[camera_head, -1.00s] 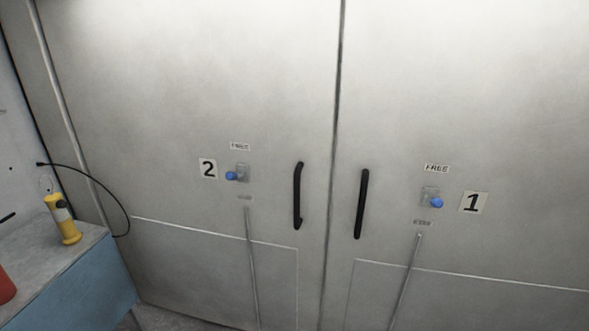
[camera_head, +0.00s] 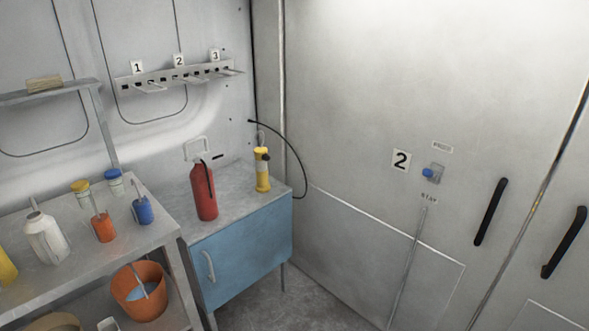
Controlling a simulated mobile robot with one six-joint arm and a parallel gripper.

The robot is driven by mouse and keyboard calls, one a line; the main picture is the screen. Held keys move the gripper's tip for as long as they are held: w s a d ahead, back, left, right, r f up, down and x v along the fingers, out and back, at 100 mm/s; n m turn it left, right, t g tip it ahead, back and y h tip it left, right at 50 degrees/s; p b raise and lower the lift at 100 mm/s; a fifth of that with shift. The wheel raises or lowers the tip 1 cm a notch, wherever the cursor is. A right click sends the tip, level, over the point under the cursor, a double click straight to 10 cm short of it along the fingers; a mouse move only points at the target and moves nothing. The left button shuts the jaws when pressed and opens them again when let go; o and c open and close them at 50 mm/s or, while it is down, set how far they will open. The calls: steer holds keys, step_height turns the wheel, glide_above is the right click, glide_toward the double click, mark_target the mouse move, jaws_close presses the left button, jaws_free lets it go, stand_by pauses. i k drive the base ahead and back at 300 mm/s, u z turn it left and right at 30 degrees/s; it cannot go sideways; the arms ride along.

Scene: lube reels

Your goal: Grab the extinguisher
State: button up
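The extinguisher (camera_head: 203,191) is a red cylinder with a dark top and a black hose down its side. It stands upright on the grey top of a blue cabinet (camera_head: 243,254), left of the middle of the head view. A yellow cylinder (camera_head: 262,170) with a dark part on its side stands behind it to the right, apart from it. My gripper is not in view.
A grey shelf unit (camera_head: 92,241) on the left holds bottles and cans, with an orange bucket (camera_head: 138,290) on its lower level. A wall rack (camera_head: 180,75) is numbered 1 to 3. Grey doors (camera_head: 385,110) with black handles fill the right. Floor shows beside the cabinet.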

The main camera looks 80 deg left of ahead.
mark_target(201, 182)
steer(key=u, duration=1.65)
steer(key=k, duration=0.15)
steer(key=u, duration=2.3)
steer(key=k, duration=0.9)
steer(key=z, duration=0.15)
steer(key=i, duration=0.9)
steer(key=u, duration=0.05)
